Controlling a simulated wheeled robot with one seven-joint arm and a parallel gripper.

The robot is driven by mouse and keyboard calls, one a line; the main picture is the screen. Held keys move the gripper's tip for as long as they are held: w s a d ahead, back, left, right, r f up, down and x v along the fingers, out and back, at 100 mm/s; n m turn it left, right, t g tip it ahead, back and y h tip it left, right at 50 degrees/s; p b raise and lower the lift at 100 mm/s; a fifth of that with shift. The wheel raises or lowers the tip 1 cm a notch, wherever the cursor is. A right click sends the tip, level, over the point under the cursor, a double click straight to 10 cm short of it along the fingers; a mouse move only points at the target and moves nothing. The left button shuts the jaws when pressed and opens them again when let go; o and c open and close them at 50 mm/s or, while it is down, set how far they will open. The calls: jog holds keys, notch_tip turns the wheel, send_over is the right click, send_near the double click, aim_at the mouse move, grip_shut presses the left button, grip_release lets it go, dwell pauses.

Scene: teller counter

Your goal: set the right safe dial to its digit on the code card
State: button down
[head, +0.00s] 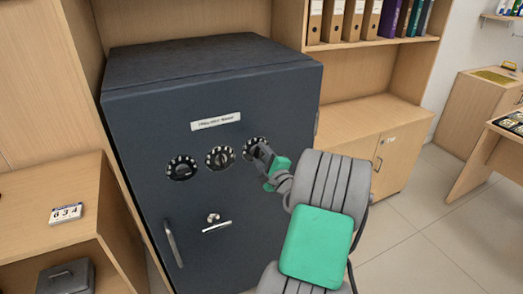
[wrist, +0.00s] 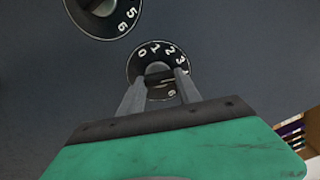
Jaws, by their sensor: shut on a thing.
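The right safe dial (head: 249,145) is the rightmost of three black dials on the dark safe door. My gripper (head: 263,152) reaches it from the right and covers part of it. In the wrist view the fingers of my gripper (wrist: 159,84) are shut on the grey knob of the right dial (wrist: 152,54). White digits 0, 1, 2 and 3 show along its upper rim; the lower rim is partly hidden by the fingers. The code card (head: 66,214) stands on the wooden surface at left and appears to read 634.
The left dial (head: 182,167) and middle dial (head: 220,158) sit beside the right one; the middle one shows at the top left of the wrist view. Below are a keyhole fitting (head: 213,218) and a door handle (head: 173,244). A dark box (head: 66,277) sits at lower left.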

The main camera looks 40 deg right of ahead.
jog(key=shift+m+p, duration=0.4)
jog(key=shift+m, duration=0.2)
jog(key=shift+f, duration=0.1)
jog(key=c, duration=0.8)
grip_release()
jog(key=shift+c, duration=0.2)
jog(key=b+v, duration=0.1)
jog(key=v, duration=0.7)
